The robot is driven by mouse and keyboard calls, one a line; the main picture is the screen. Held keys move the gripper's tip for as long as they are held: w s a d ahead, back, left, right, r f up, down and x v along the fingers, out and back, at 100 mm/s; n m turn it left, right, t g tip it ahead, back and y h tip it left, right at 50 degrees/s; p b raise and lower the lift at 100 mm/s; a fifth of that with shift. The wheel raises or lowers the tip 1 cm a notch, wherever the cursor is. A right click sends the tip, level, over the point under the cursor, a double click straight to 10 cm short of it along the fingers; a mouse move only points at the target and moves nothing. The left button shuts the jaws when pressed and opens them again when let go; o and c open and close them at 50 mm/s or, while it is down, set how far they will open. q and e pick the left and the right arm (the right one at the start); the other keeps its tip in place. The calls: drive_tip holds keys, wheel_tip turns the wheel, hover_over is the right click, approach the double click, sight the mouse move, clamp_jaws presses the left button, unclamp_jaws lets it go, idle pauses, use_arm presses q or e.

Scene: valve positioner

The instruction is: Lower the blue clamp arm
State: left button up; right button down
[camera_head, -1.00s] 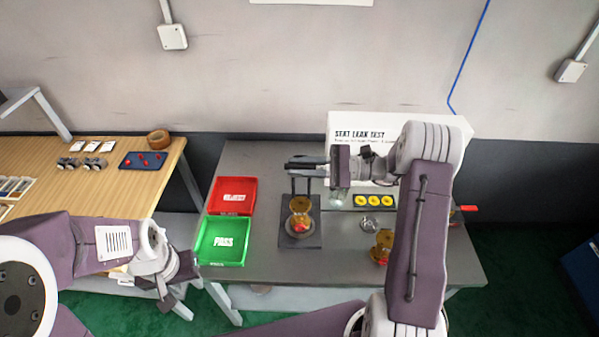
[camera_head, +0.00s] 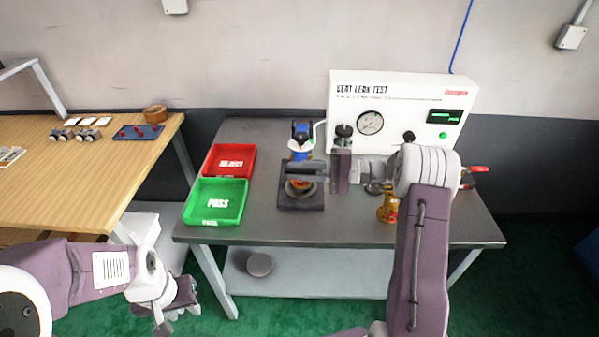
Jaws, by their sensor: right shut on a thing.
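The blue clamp arm (camera_head: 302,154) is on the dark fixture (camera_head: 298,201) on the grey table. It reaches from the back of the fixture toward the front, above the brass valve (camera_head: 299,189) seated there. My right gripper (camera_head: 303,172) lies across the front end of the arm, just above the valve, and is shut on it. The gripper fingers hide that end and part of the valve, so I cannot tell whether arm and valve touch. My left gripper (camera_head: 178,305) hangs low at the left, away from the table; its jaw opening is unclear.
A red tray (camera_head: 247,150) and a green PASS tray (camera_head: 240,185) lie left of the fixture. A white test panel (camera_head: 400,88) stands behind. Another brass valve (camera_head: 385,210) stands right of the fixture, beside my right arm. The front of the table is clear.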

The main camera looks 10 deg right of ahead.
drive_tip(key=shift+s+f+b, duration=0.1)
drive_tip(key=shift+f+b, duration=0.45)
drive_tip(key=shift+f, duration=0.55)
drive_tip(key=c, duration=1.4)
unclamp_jaws()
drive_tip(key=shift+o, duration=0.2)
drive_tip(key=v, duration=0.9)
